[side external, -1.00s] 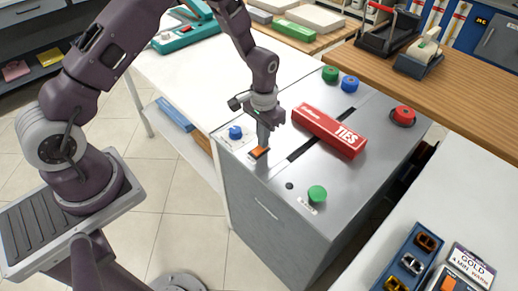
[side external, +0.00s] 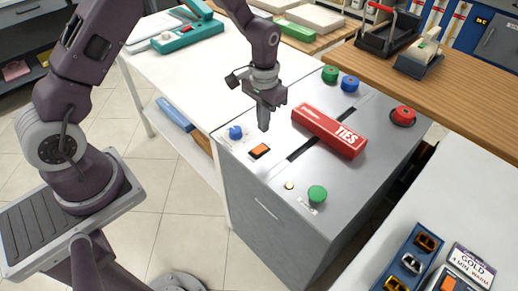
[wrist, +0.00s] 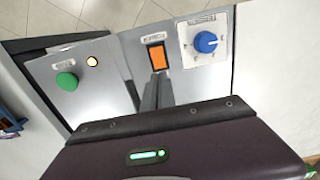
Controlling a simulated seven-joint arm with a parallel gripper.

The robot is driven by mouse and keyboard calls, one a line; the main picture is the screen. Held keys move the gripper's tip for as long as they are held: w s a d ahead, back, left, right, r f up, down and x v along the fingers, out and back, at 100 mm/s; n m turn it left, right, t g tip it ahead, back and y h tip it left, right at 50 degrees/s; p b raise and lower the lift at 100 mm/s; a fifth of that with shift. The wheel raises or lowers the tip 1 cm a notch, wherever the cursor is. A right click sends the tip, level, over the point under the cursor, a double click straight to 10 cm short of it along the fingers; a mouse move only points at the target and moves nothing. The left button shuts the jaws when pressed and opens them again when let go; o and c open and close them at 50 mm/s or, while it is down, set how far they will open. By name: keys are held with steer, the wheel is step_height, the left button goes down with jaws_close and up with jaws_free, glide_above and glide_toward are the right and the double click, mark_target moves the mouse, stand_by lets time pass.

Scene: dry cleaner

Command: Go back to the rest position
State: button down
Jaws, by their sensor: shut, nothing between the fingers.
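My gripper (side external: 264,122) is shut and empty. It hangs above the grey metal cabinet top (side external: 290,172), a little above and beyond the orange rocker switch (side external: 259,151), and does not touch it. In the wrist view the closed fingers (wrist: 154,92) point toward the orange switch (wrist: 158,56).
A blue knob (side external: 236,132) sits left of the switch. A green button (side external: 317,194) is at the front. A red TIES box (side external: 330,131) lies right of my gripper. Green (side external: 330,73), blue (side external: 349,84) and red (side external: 403,115) buttons stand farther back.

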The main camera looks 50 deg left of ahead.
steer(key=shift+r, duration=0.2)
steer(key=s+r+t, duration=0.1)
steer(key=s+r, duration=0.3)
steer(key=r, duration=0.5)
steer(key=s+r+t, duration=0.2)
steer(key=s+r, duration=0.3)
steer(key=r, duration=0.5)
steer(key=s+r+t, duration=0.1)
steer(key=s+r, duration=0.1)
steer(key=s, duration=0.6)
steer(key=s+r+t, duration=0.1)
steer(key=s+r, duration=0.2)
steer(key=s, duration=0.6)
steer(key=shift+s+d+r+t, duration=0.15)
steer(key=shift+d+r+t, duration=0.15)
